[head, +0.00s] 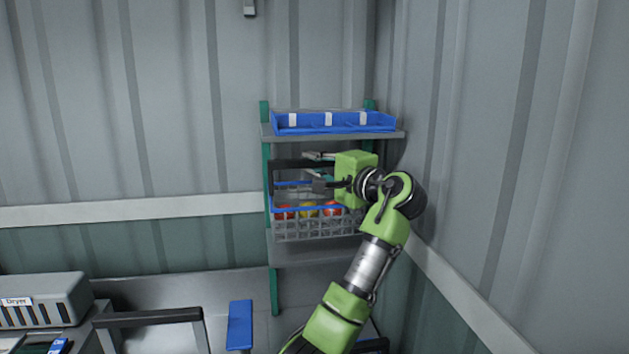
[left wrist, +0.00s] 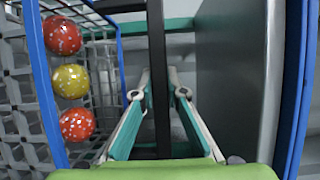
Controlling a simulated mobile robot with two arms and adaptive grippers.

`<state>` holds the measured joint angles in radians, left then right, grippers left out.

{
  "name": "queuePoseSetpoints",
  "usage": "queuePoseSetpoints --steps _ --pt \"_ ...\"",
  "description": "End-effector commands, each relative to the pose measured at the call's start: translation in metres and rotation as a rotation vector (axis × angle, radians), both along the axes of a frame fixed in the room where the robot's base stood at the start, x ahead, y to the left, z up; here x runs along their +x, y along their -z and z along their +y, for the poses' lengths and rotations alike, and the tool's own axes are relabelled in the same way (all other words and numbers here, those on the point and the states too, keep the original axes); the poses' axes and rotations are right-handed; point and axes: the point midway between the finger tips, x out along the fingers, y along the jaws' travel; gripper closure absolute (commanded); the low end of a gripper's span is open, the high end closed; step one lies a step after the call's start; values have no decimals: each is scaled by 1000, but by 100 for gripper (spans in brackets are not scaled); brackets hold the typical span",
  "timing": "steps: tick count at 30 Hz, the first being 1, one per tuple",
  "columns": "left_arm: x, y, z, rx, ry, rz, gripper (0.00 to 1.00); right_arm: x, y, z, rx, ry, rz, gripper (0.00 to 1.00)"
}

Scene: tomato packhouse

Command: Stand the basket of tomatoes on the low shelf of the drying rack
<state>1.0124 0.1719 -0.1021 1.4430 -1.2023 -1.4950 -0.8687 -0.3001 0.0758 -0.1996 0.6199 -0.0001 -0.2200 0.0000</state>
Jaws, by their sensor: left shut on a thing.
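The basket (head: 318,228) is a grey lattice crate with a blue rim and a dark handle (head: 290,165). It holds red and yellow tomatoes (head: 308,212). My left gripper (head: 315,171) is shut on the handle above the tomatoes. In the left wrist view, the fingers (left wrist: 158,88) close on the dark bar, with the tomatoes (left wrist: 70,80) to the left. The basket looks upright, between the upper and lower shelves of the drying rack (head: 273,290). Its bottom is just over the low shelf (head: 310,258); I cannot tell whether it touches. My right gripper is not in view.
A blue tray (head: 335,129) with white labels stands on the upper shelf, close above my gripper. The corrugated wall (head: 500,130) is close on the right. A grey box labelled Dryer (head: 45,297), a dark handle (head: 150,317) and a blue object (head: 240,325) are at lower left.

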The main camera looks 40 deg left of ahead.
Motion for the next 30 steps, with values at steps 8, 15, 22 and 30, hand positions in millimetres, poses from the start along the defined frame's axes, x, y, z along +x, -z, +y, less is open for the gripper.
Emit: queuePoseSetpoints --steps 8,15,22,30 --pt "0 17 0 5 0 2 100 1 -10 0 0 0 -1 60" --pt "2 43 1 5 -1 1 100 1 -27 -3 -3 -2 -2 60" --pt "3 48 1 4 -1 -3 100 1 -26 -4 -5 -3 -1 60" --pt "3 52 1 1 -1 0 72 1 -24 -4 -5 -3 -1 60"
